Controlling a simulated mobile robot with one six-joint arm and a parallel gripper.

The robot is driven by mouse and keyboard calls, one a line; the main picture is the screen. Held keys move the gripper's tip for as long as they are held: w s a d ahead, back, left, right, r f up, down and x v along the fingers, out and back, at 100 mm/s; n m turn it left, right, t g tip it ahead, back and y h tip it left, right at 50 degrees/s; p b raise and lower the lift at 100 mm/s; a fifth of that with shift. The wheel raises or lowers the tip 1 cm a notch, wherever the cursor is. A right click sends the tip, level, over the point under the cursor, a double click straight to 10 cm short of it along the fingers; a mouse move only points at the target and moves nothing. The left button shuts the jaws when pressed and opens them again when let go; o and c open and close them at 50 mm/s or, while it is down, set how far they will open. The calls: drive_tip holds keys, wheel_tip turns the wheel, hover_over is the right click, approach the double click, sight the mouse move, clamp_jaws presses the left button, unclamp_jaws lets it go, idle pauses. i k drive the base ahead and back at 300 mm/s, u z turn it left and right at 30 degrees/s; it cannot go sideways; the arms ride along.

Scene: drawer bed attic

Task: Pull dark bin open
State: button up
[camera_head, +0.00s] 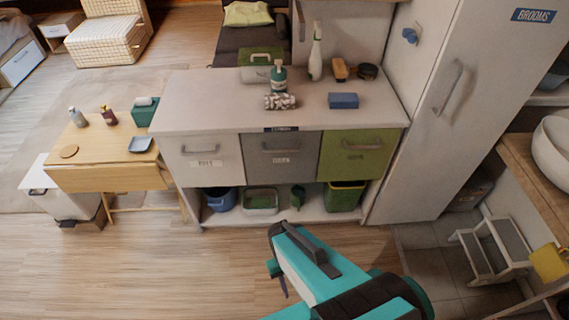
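The dark bin is most likely the grey middle front (280,156) of the white cabinet; its small label is too blurred to read. It appears closed, about flush with the white front (202,173) on its left and the green front (355,165) on its right. A grey bar handle (281,144) runs across its upper part. My teal and black arm reaches in from the bottom right, in front of the cabinet. My gripper (279,278) seems to be at the arm's left end, below and apart from the grey front. Its fingers are not clear.
The cabinet top (220,105) holds bottles, a rolled towel, a brush and a blue block (343,101). Buckets and a tray stand on the open shelf below. A wooden folding table (85,177) is left, a tall white cupboard (440,150) and step stool (490,250) right. Floor at front left is clear.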

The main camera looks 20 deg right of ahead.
sight(280, 158)
drive_tip(key=z, duration=0.1)
drive_tip(key=k, duration=0.8)
drive_tip(key=u, duration=0.75)
drive_tip(key=i, duration=1)
drive_tip(key=u, duration=0.05)
